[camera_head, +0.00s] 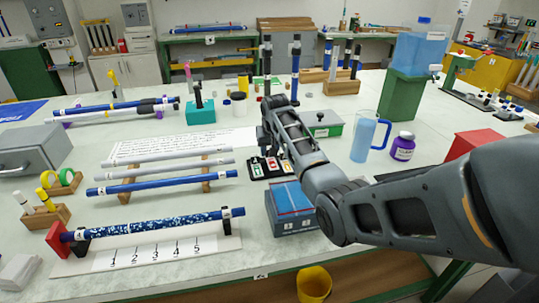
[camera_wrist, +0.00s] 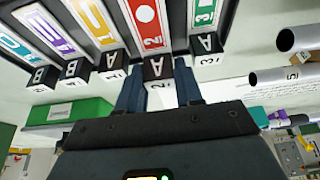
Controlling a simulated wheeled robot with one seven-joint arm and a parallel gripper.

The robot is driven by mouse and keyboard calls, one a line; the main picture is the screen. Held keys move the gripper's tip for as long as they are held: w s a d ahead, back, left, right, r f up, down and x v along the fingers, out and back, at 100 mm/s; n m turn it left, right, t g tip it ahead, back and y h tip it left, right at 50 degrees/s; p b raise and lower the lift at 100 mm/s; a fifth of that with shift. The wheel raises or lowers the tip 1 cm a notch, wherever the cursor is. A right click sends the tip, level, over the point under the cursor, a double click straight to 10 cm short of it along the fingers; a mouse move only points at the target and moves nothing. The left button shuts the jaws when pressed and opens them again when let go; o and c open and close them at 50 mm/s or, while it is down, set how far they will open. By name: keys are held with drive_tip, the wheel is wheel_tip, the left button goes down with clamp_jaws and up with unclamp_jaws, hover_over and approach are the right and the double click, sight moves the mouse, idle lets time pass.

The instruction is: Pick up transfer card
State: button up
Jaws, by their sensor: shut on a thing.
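A black card rack (camera_wrist: 222,42) holds several upright-striped cards in a row: teal, purple, yellow, red and green. The red card (camera_wrist: 146,22) carries a black-and-white end block marked A and 2. My gripper (camera_wrist: 158,92) has its two dark fingers shut on this block, one on each side. The red card still lies in line with its neighbours; I cannot tell whether it is lifted. No card shows a readable "transfer" label. In the head view the rack (camera_head: 253,175) sits mid-table, and my arm hides most of the gripper there.
A green box (camera_head: 322,124) stands right behind the rack, and a blue box (camera_head: 291,206) in front. Grey and blue rods (camera_head: 162,183) lie on supports to the left. A blue jug (camera_head: 362,137) and purple-labelled jar (camera_head: 403,146) stand to the right.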

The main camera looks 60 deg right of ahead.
drive_tip(key=shift+r, duration=0.9)
drive_tip(key=s+d+r+b, duration=0.1)
drive_tip(key=s+d+r, duration=0.4)
drive_tip(key=s, duration=0.5)
wheel_tip(320, 180, up, 2)
drive_tip(key=shift+s+d+r, duration=0.1)
drive_tip(key=shift+s+d, duration=0.05)
drive_tip(key=shift+d, duration=0.05)
